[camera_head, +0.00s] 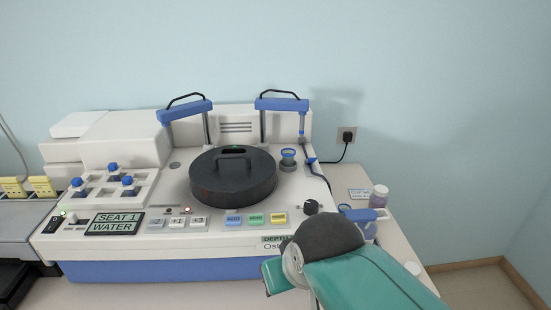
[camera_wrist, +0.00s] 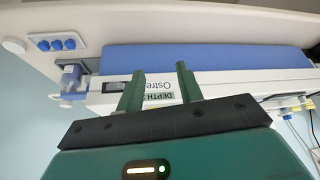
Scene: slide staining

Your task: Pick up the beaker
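I cannot tell for certain which vessel is the beaker. A blue vessel (camera_head: 364,222) sits at the machine's right side, partly hidden by my arm; a blue vessel-like part also shows at the left of the wrist view (camera_wrist: 72,75). My gripper (camera_wrist: 160,70) is open, with two green fingers apart and nothing between them. It is by the machine's front face, away from both vessels. In the head view my wrist hides most of it.
The white and blue staining machine (camera_head: 130,246) fills much of the table. Its black lid (camera_head: 233,180) and two blue-topped posts stand up as obstacles. A jar with a purple lid (camera_head: 379,195) stands at the right. A tray with blue caps (camera_wrist: 57,42) shows in the wrist view.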

